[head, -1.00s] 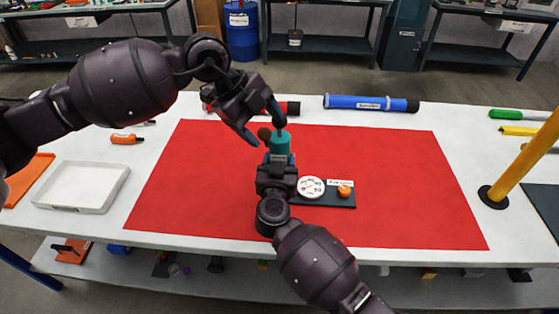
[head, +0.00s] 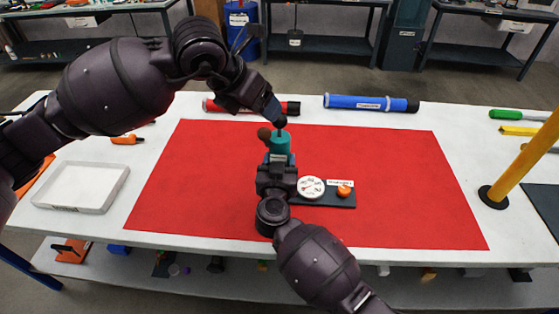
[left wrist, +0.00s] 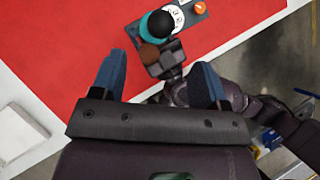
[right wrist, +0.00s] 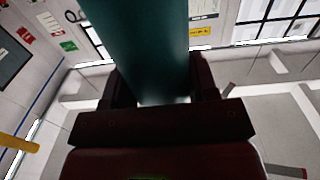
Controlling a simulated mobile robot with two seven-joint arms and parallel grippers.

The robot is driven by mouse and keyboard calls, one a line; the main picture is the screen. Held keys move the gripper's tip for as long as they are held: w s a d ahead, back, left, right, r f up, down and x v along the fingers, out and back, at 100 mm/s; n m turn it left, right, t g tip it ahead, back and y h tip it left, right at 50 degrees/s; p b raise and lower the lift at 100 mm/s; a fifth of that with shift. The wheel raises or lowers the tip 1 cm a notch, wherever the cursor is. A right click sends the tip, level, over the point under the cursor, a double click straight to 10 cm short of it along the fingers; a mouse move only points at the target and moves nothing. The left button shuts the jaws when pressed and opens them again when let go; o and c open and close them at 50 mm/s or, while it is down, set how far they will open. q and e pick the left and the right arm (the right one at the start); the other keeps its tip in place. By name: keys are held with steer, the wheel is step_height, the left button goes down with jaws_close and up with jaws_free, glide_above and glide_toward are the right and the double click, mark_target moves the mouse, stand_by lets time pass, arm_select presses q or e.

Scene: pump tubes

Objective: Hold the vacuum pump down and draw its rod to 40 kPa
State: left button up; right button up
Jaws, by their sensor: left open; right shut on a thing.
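The teal vacuum pump (head: 281,143) stands upright on the red mat, with a black rod knob (head: 280,123) on top and a brown ball (head: 264,134) at its left side. Its dark base carries a white gauge (head: 311,187); I cannot read the needle. My right gripper (head: 277,162) is shut around the teal barrel (right wrist: 155,45), which fills the gap between its fingers. My left gripper (head: 272,110) is open just above and beside the rod knob. In the left wrist view, the knob (left wrist: 160,22) lies beyond the open fingers, not between them.
An orange knob (head: 344,191) sits on the pump's base. A red tube (head: 290,108) and a blue tube (head: 370,103) lie behind the red mat (head: 400,180). A white tray (head: 82,188) is at left, and a yellow post (head: 525,160) stands at right.

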mark_target(279, 125)
arm_select(q)
steer(key=shift+m, duration=0.7)
steer(key=shift+w+f, duration=0.1)
steer(key=shift+f, duration=0.05)
steer(key=shift+x, duration=4.85)
steer(key=c, duration=0.7)
steer(key=shift+c, duration=0.2)
steer(key=shift+a, duration=0.1)
